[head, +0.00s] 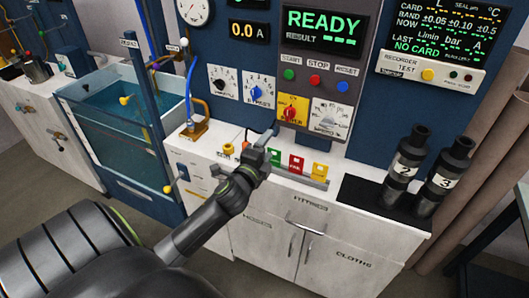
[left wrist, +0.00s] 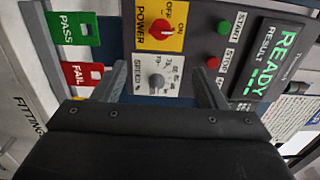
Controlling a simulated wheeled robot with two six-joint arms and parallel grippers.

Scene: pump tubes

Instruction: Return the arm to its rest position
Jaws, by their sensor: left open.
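My left gripper (head: 266,143) is over the white counter, in front of the test panel, its arm coming in from the lower left. In the left wrist view its two fingers (left wrist: 160,88) stand apart with nothing between them. Beyond them show the red power knob (left wrist: 162,31) on its yellow plate and the grey speed knob (left wrist: 155,80). The fingers look apart from the panel. My right gripper is in neither view.
Green, red and yellow tags (head: 297,163) stand in a rack on the counter beside the gripper. Two dark pumps (head: 405,165) marked 2 and 3 stand on a black mat at right. A water tank (head: 125,110) is at left. The panel display (head: 324,22) reads READY.

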